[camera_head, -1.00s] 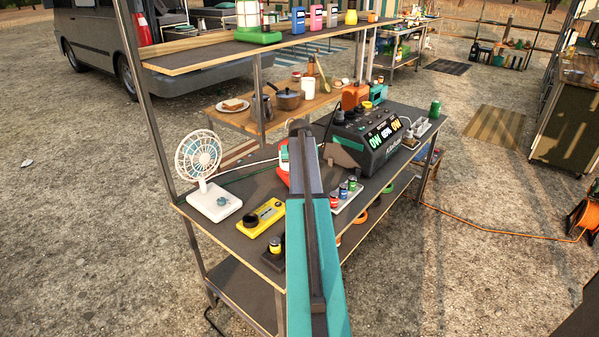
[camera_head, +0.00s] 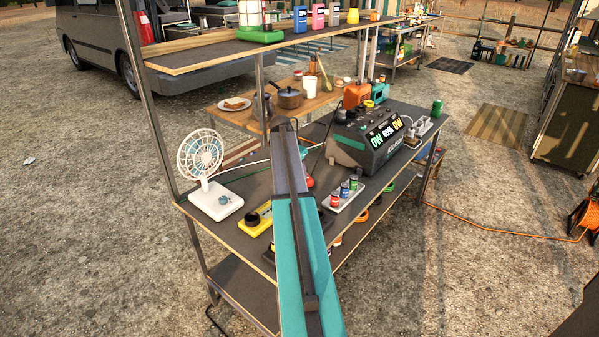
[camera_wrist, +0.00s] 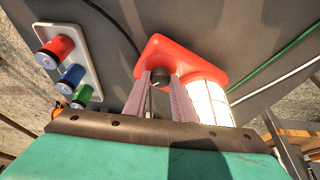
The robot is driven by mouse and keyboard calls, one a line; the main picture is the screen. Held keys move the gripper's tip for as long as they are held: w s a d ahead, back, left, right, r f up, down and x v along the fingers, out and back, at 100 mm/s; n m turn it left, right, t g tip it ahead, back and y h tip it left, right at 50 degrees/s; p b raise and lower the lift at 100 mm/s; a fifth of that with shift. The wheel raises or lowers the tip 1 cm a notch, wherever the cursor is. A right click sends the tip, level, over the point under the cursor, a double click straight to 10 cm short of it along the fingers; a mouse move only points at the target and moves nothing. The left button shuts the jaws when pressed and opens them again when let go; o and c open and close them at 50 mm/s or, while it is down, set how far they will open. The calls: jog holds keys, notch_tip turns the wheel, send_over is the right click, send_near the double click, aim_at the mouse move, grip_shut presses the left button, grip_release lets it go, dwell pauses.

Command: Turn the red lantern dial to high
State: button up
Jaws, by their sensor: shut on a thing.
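The red lantern (camera_wrist: 165,50) shows in the wrist view, with its red body at the top middle and its pale caged light (camera_wrist: 208,102) to the lower right. Its dark round dial (camera_wrist: 160,77) sits on the red body. My gripper (camera_wrist: 161,80) has one pale finger on each side of the dial and is shut on it. The dial's markings and setting cannot be read. In the head view my arm hides most of the lantern; a small red part (camera_head: 309,182) shows just right of the arm. The fingertips are hidden there.
A rack of red, blue and green capped cylinders (camera_wrist: 82,55) stands left of the lantern in the wrist view. Cables run along its right. On the bench, a white fan (camera_head: 205,170), a yellow device (camera_head: 257,218) and a dark power station (camera_head: 372,138) stand around my arm.

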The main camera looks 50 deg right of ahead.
jog(key=shift+m+g, duration=0.3)
jog(key=shift+m, duration=0.3)
jog(key=o, duration=1)
jog(key=b+v, duration=0.1)
jog(key=v, duration=1.2)
jog(key=shift+a+r, duration=0.2)
jog(key=shift+r, duration=0.15)
